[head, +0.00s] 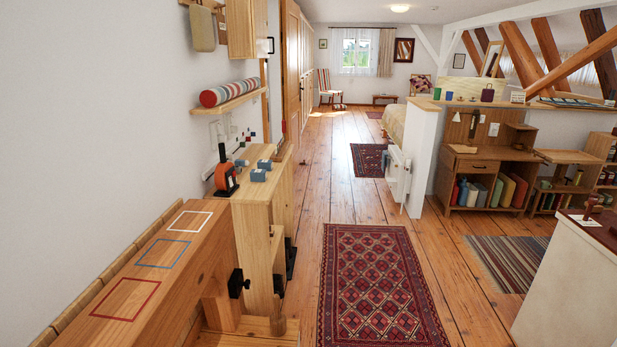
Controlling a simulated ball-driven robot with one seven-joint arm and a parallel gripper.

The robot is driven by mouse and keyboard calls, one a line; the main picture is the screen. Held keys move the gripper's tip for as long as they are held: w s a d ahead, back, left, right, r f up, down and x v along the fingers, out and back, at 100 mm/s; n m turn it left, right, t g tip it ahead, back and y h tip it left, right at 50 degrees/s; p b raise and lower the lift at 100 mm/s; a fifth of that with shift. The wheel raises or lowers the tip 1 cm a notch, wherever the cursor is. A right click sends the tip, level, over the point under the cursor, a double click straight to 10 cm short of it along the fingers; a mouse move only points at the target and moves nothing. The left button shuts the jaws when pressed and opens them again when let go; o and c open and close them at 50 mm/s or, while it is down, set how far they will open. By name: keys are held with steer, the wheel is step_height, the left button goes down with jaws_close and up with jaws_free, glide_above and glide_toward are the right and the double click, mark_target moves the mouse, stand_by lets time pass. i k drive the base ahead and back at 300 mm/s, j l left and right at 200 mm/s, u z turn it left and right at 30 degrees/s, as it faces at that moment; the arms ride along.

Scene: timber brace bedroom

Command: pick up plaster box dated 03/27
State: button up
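Several small blue-and-white boxes sit on top of a pale wooden cabinet at the left in the head view. One box (258,175) is nearest the front edge, another box (264,164) is just behind it, and another box (241,163) is to the left. They may be plaster boxes, but any printed dates are too small to read, so I cannot tell which is dated 03/27. My gripper is not in view.
An orange and black object (224,173) stands left of the boxes. A wooden bench (150,285) with white, blue and red outlined squares is in front. A striped roll (229,92) lies on a wall shelf above. Open floor with a red rug (378,285) is right.

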mark_target(256, 175)
steer(key=i+z, duration=0.3)
steer(key=i, duration=1.6)
